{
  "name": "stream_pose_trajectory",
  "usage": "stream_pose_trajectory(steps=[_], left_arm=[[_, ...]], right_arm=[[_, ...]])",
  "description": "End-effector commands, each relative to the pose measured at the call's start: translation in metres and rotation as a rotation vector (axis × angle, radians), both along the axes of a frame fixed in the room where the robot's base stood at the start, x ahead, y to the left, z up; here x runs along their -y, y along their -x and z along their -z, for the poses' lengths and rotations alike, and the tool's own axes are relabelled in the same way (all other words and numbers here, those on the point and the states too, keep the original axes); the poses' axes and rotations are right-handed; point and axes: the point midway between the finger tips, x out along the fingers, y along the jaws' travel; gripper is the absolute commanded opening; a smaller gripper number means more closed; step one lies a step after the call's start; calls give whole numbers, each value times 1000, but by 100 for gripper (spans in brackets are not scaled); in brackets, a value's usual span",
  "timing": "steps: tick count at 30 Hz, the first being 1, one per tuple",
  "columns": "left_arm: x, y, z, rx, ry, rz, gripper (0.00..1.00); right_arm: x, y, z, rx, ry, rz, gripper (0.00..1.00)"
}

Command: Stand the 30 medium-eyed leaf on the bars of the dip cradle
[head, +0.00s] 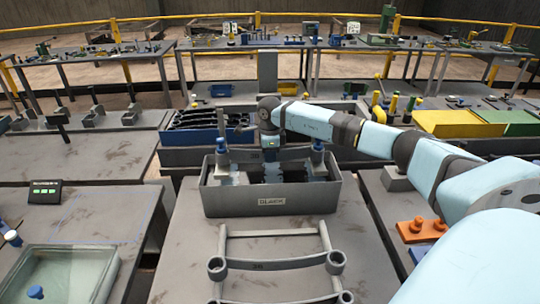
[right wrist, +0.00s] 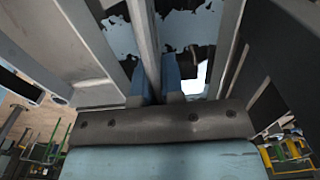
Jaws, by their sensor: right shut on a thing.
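My right gripper (head: 268,158) points down over a grey tank (head: 270,198) with a lettered plate on its front. In the right wrist view its blue fingers (right wrist: 156,82) are shut on a thin grey upright strip (right wrist: 144,35), probably a leaf seen edge-on. Its eyes and number are not readable there. Dark patches and pale blue ones show below it. Two blue-topped posts (head: 317,158) stand at the tank's left and right, possibly the dip cradle's; its bars cannot be made out. My left gripper is not in view.
In front of the tank, a grey rail frame (head: 272,232) carries a leaf with round eyes (head: 283,265) and another nearer one. A blue bin of dark curved leaves (head: 205,135) stands behind. A glassy tray (head: 65,275) is at left, orange blocks (head: 422,230) at right.

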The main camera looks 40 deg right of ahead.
Motion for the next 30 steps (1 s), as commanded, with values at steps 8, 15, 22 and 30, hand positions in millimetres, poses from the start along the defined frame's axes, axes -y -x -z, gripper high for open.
stream_pose_trajectory(steps=[8, 15, 22, 30], left_arm=[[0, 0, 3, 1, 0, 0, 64], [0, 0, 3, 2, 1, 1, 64], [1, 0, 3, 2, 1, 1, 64], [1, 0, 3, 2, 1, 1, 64]], right_arm=[[0, -1, 2, 5, -1, 1, 0], [0, -1, 3, 4, 0, 0, 38], [0, 1, 8, -3, 0, 0, 45], [0, 0, 7, -1, 0, 0, 64]])
